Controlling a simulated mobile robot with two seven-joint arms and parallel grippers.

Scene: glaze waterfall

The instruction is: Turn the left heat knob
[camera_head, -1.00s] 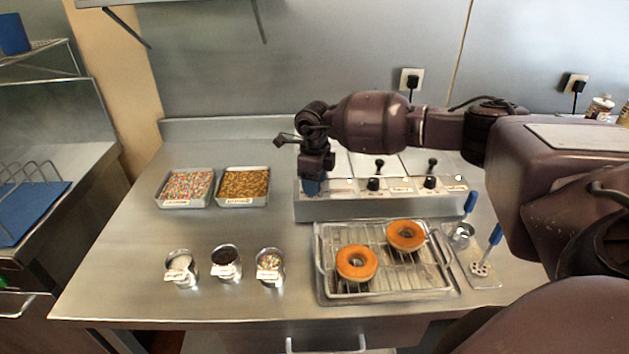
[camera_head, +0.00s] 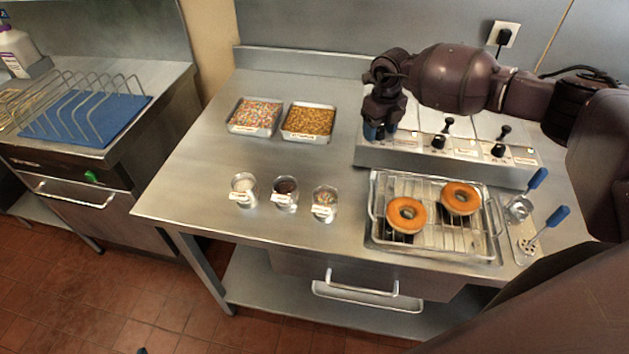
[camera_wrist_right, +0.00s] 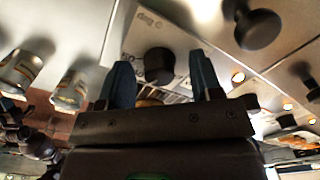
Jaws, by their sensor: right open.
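The heat unit (camera_head: 450,159) is a steel box at the back right of the table, with black knobs on its front panel. In the wrist view a black round knob (camera_wrist_right: 158,66) lies between the two blue fingertips of my right gripper (camera_wrist_right: 160,60), with a gap on each side. My right gripper (camera_head: 381,131) is open at the left end of the heat unit in the head view and hides the left knob there. The middle knob (camera_head: 438,142) and right knob (camera_head: 498,150) are in plain view. My left gripper is not in view.
Black lid handles (camera_head: 447,124) stand behind the knobs. In front is a wire rack (camera_head: 470,232) with two glazed doughnuts (camera_head: 406,215). Two topping trays (camera_head: 309,122) and three small cups (camera_head: 285,193) stand left. Blue-handled tools (camera_head: 545,228) lie right.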

